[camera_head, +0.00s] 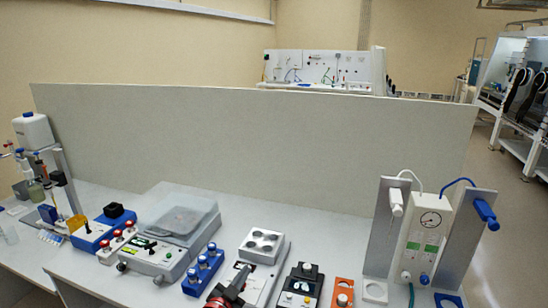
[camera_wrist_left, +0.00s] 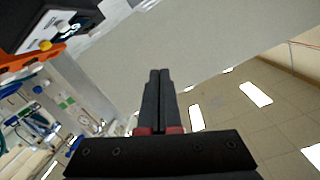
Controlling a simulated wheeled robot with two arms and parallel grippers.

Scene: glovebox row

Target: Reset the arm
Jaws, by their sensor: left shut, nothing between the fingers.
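My left gripper (camera_head: 241,272) shows at the bottom middle of the head view, dark with red parts, in front of the grey device with round wells. In the left wrist view its two dark fingers (camera_wrist_left: 159,73) lie together, pointing away from the camera, with nothing between them. The fingers are clear of the things seen around them in that view. Most of the arm is outside the head view. My right gripper is in neither view.
A grey device with round wells (camera_head: 262,244), a blue vial rack (camera_head: 203,268), a lidded instrument (camera_head: 175,222), a black-topped device (camera_head: 300,285) and an orange block (camera_head: 343,292) stand close around the gripper. A gauge unit (camera_head: 428,238) stands right. A grey partition (camera_head: 260,145) runs behind.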

